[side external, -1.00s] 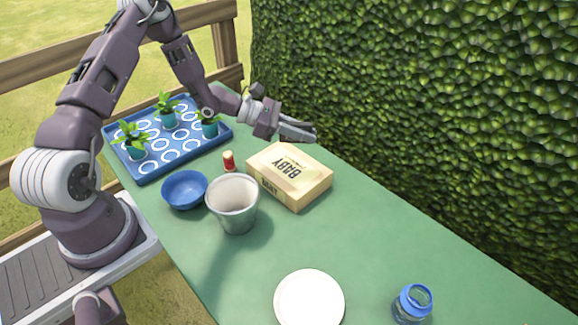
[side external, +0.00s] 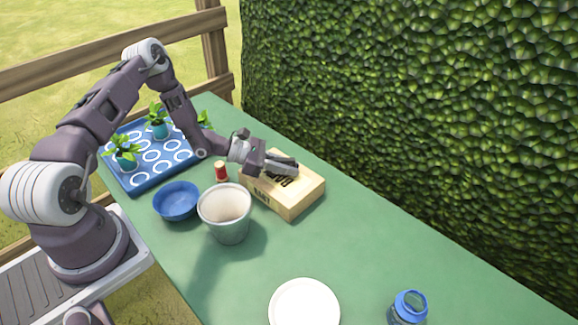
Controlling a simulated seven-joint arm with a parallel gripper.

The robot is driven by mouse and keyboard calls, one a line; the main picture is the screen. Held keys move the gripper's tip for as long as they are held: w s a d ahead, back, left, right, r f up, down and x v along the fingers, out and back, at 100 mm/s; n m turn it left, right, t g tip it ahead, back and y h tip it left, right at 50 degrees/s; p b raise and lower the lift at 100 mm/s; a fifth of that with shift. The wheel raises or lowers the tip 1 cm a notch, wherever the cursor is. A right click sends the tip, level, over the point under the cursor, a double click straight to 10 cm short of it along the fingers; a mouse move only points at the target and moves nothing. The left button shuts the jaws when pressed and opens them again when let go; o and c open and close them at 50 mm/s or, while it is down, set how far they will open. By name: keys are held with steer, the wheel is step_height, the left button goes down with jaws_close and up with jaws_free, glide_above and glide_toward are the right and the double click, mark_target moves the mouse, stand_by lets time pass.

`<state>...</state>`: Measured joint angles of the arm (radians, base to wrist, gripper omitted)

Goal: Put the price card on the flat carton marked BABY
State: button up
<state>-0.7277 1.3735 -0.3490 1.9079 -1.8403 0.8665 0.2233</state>
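The flat carton marked BABY (side external: 300,197) is a pale yellow box lying flat on the green table, near its middle. My gripper (side external: 294,168) is over the far part of the carton's top and hides part of the lettering. Its grey fingers lie low and nearly level, pointing right. I cannot tell whether they touch the carton or how far apart they are. I see no price card in this view; anything between or under the fingers is hidden.
A small red-and-white container (side external: 221,172) stands left of the carton, with a blue bowl (side external: 176,201) and a grey pot (side external: 226,214) nearer. A blue tray (side external: 137,185) holds potted plants. A white plate (side external: 304,303) and a blue-topped jar (side external: 409,306) are in front. A hedge borders the table (side external: 370,240).

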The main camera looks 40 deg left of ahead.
steer(key=o, duration=0.4)
steer(key=shift+c, duration=0.2)
